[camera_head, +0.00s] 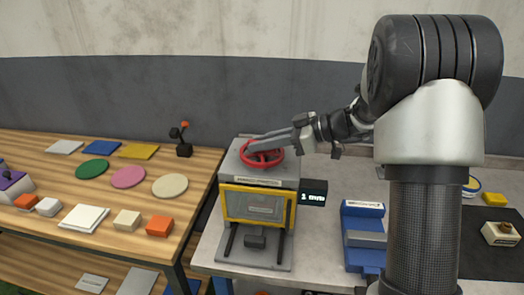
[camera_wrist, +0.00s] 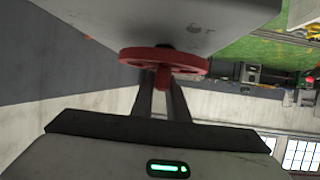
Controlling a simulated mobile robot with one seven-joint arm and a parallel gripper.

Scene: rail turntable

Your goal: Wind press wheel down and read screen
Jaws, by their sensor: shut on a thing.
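The red press wheel (camera_head: 277,161) lies flat on top of a grey press (camera_head: 232,180) with a yellow-framed front. My gripper (camera_head: 258,146) reaches in from the right, with its fingers over the wheel. In the wrist view, the wheel (camera_wrist: 185,62) is edge-on, with a short red knob (camera_wrist: 162,80) on its rim. My gripper (camera_wrist: 162,88) is shut on this knob; its fingertips partly hide it. A small dark screen (camera_head: 313,192) on the press's right side shows light characters that look like "2 mm", too small to be certain.
A blue device (camera_head: 362,210) stands right of the press on the grey bench. A wooden table (camera_head: 45,150) at left holds coloured discs, plates and blocks. A dark mat (camera_head: 487,262) with a small block-like item lies at far right, behind my arm.

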